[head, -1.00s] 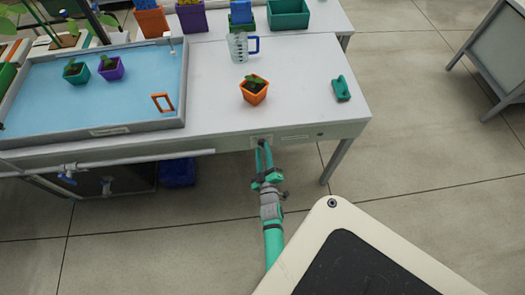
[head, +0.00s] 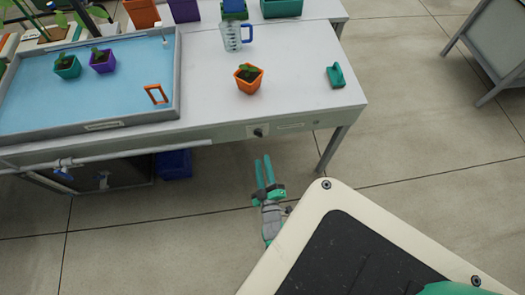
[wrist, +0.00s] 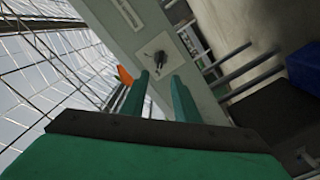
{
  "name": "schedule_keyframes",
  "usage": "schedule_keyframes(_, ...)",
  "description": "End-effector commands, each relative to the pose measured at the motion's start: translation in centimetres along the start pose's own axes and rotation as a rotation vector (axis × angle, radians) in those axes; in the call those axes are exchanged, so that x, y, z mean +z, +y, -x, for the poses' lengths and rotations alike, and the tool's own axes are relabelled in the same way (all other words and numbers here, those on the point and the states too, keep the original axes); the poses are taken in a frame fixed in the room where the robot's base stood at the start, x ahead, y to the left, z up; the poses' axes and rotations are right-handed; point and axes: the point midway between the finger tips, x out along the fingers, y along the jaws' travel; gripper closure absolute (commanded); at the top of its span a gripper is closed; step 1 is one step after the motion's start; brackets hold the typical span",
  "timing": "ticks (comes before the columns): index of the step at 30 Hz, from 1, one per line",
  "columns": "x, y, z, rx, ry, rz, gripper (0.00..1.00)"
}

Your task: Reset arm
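My gripper (head: 264,172) is in front of the bench, below its front edge and apart from it. Its two green fingers are parted with nothing between them. In the wrist view the fingers (wrist: 158,98) point toward a black knob (wrist: 160,58) on a pale plate on the bench front, with a clear gap between. The knob (head: 259,132) also shows in the head view, on the front panel of the bench (head: 300,105).
On the bench stand an orange pot with a plant (head: 249,80), a measuring jug (head: 231,36) and a green tool (head: 335,75). A blue tray (head: 60,100) holds two small pots and an orange frame (head: 156,94). A pipe (head: 120,157) runs along the front left. Open floor lies right.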

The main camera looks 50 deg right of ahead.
Motion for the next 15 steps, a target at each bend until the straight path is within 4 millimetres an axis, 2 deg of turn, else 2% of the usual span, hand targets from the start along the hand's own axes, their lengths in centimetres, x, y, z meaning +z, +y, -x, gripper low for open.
schedule_keyframes(12, -0.03, -0.03, 0.01, -0.001, 0.0, -0.001, 0.72)
schedule_keyframes(15, -0.63, -0.54, 0.77, -0.016, 0.008, -0.013, 0.72)
